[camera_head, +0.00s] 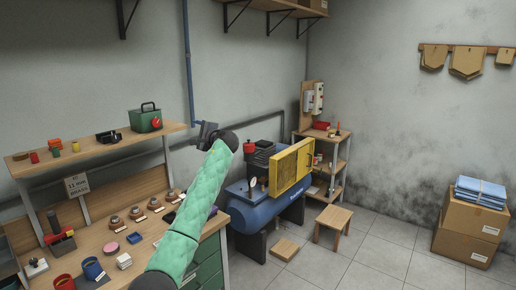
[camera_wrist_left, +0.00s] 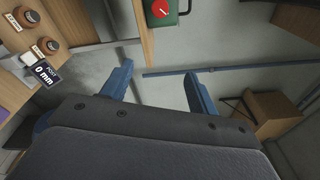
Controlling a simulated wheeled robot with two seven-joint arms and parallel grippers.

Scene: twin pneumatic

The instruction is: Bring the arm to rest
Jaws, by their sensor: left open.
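My left arm, in a green sleeve, reaches up from the bottom of the head view, past the right end of the workbench (camera_head: 150,243). My left gripper (camera_head: 205,130) is at its far end, mostly hidden behind the dark wrist. In the left wrist view, my left gripper (camera_wrist_left: 158,84) shows two blue fingers spread apart with nothing between them. Wall and a blue pipe (camera_wrist_left: 215,71) show beyond the fingers. My right gripper is in neither view.
A green box with a red knob (camera_head: 146,118) stands on the bench shelf (camera_head: 95,146), left of the gripper. A blue compressor (camera_head: 262,208) with a yellow guard (camera_head: 291,167) stands to the right. A wooden stool (camera_head: 333,219) and cartons (camera_head: 466,244) stand on the floor, with clear tiles between.

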